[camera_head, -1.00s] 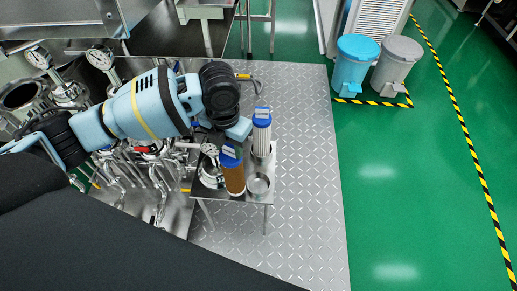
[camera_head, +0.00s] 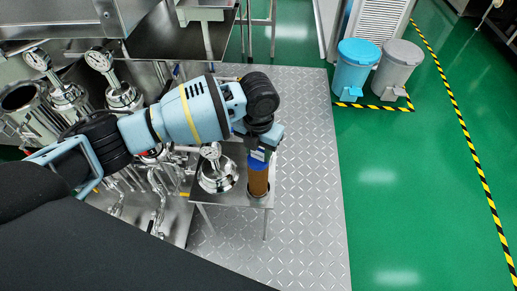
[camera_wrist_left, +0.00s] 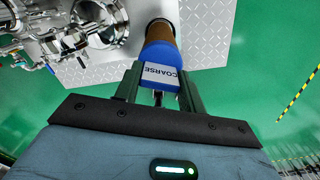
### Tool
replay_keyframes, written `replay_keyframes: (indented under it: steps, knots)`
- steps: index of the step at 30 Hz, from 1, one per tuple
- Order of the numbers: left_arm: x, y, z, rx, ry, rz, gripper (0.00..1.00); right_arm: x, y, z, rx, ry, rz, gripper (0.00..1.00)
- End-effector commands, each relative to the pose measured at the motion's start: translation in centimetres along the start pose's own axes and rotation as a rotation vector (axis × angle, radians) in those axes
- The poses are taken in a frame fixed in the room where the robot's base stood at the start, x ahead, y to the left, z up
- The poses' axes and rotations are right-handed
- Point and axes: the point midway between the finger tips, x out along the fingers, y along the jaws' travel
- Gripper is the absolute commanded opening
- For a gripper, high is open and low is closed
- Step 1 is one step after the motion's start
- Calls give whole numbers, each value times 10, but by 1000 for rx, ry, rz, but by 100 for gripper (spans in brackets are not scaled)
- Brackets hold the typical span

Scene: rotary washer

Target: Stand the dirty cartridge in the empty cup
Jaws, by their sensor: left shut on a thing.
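The dirty brown cartridge (camera_head: 258,182) with a blue cap is upright at the small steel table's right front. My left gripper (camera_head: 262,150) is above it, shut on its cap. The left wrist view shows the blue cap (camera_wrist_left: 160,54), labelled COARSE, between the fingers of my left gripper (camera_wrist_left: 158,92), with the brown body beyond. The cartridge's lower end is where the empty cup stood. The cup is mostly hidden under it, and I cannot tell whether the cartridge rests on its bottom. The white cartridge is hidden behind my left arm. My right gripper is not in view.
A round steel housing with a gauge (camera_head: 217,172) stands close left of the cartridge on the small table (camera_head: 228,198). More gauges and pipes are at the left. Blue (camera_head: 355,68) and grey (camera_head: 397,66) bins stand far off. The plate floor to the right is clear.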

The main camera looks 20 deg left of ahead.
Motion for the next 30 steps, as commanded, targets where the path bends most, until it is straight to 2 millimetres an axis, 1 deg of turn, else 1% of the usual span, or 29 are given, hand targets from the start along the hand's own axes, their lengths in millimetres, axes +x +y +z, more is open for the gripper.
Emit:
replay_keyframes:
  steps: [7, 11, 12, 17, 26, 30]
  knots:
    - [0, 0, 1, 1, -3, -1, 0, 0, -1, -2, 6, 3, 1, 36]
    - [3, 0, 0, 1, -2, -1, 0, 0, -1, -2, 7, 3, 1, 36]
    - [4, 0, 0, 1, -2, -1, 41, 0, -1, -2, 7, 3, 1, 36]
    - [4, 0, 0, 1, -2, -1, 62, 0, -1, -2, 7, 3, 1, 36]
    - [2, 0, 0, 1, -2, -1, 62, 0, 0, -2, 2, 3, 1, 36]
    - [-9, 0, 1, 1, -4, -1, 62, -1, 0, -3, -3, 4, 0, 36]
